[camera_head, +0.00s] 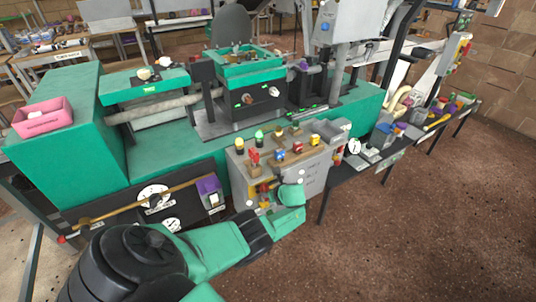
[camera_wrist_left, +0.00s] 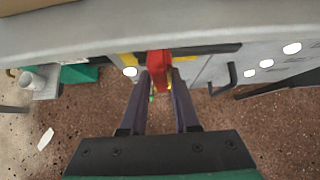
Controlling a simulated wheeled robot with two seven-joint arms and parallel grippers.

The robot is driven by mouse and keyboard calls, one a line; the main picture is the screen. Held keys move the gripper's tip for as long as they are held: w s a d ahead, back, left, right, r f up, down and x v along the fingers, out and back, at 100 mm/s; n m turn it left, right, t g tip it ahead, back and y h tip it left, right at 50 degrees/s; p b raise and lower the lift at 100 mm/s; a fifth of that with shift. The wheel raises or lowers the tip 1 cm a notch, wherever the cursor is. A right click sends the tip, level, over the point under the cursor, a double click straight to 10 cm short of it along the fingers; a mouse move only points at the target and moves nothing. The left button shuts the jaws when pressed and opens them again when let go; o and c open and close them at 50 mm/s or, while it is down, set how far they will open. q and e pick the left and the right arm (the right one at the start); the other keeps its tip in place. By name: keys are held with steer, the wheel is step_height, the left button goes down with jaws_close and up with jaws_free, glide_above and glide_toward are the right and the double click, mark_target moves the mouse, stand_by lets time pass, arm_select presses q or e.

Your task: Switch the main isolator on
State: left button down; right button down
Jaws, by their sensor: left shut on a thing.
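The main isolator's red handle (camera_wrist_left: 158,62) shows in the left wrist view on the front of a grey control cabinet (camera_head: 310,176), with yellow patches beside it. My left gripper (camera_wrist_left: 160,76) has its two dark fingers on either side of the red handle and is shut on it. In the head view the left gripper (camera_head: 268,188) is at the cabinet's front face, with my green arm coming in from the lower left. The handle is mostly hidden there by the gripper, and its exact angle is hard to tell. My right gripper is not in view.
A black handle (camera_wrist_left: 222,78) stands out from the cabinet to the right of the isolator. A purple box (camera_head: 209,190) and a brass rod (camera_head: 140,206) are left of it. Floor at right is clear.

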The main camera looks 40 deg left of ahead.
arm_select(q)
steer(key=shift+s+f, duration=0.1)
steer(key=c, duration=0.8)
jaws_free()
steer(key=shift+o, duration=0.2)
steer(key=p+v, duration=0.9)
steer(key=v, duration=0.5)
steer(key=shift+d, duration=0.25)
steer(key=shift+s, duration=0.1)
